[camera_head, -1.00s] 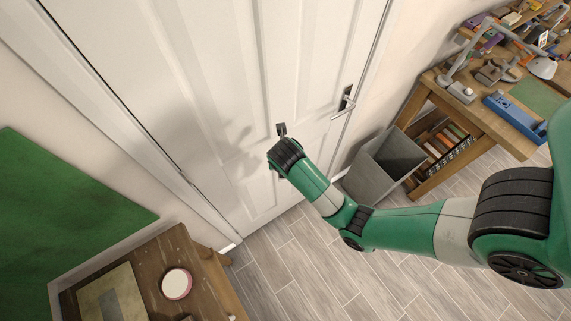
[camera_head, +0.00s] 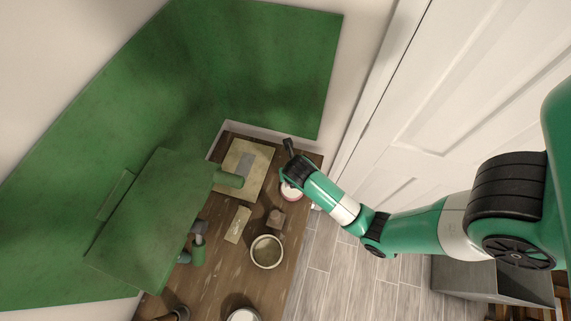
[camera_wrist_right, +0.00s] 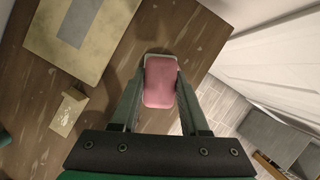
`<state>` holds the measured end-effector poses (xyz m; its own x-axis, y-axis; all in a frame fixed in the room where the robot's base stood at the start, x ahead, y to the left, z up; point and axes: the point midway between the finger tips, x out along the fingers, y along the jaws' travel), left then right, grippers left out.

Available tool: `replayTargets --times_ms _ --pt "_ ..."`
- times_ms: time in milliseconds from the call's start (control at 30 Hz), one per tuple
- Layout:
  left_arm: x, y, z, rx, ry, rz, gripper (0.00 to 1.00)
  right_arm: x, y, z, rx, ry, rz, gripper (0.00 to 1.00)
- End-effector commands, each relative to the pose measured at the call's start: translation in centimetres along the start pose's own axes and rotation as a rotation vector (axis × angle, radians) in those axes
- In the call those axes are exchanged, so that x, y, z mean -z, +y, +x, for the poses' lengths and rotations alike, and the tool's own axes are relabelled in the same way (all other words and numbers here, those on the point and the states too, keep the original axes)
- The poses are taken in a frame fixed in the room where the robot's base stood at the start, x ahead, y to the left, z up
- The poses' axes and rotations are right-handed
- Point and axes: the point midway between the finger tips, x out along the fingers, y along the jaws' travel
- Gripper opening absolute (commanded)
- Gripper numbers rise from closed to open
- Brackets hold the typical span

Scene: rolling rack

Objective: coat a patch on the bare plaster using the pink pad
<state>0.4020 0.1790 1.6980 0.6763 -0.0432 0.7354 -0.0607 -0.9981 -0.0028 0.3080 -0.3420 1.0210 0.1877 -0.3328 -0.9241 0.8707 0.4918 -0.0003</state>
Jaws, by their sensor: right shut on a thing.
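My right gripper (camera_wrist_right: 160,85) is shut on the pink pad (camera_wrist_right: 160,80), a rounded block with a pale back edge, held between the fingers in the right wrist view. The board and the grey patch (camera_wrist_right: 78,22) also show at upper left in the right wrist view, apart from the pad. My left gripper is out of view.
On the wooden bench (camera_head: 215,215) are a bowl (camera_head: 266,251), a small block (camera_head: 276,219) and a flat beige piece (camera_head: 238,225). Green panels (camera_head: 270,70) stand behind; a door (camera_head: 440,90) is right.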

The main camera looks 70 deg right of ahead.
Motion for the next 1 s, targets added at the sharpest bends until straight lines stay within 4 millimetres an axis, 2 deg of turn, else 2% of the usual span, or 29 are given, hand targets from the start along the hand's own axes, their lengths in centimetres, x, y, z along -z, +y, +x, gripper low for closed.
replayTargets --times_ms 100,367,800,1000 --pt "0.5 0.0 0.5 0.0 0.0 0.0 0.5 0.5 -0.7 -0.3 0.002 0.0 0.003 0.0" --pt "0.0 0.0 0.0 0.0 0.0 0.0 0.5 0.7 -0.7 0.3 0.001 -0.001 0.004 0.0" --pt "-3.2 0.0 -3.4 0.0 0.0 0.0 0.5 2.6 -0.7 4.9 0.001 0.0 0.004 0.0" --pt "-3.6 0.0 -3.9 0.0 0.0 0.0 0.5 2.8 -0.7 5.5 0.001 -0.001 0.004 0.0"
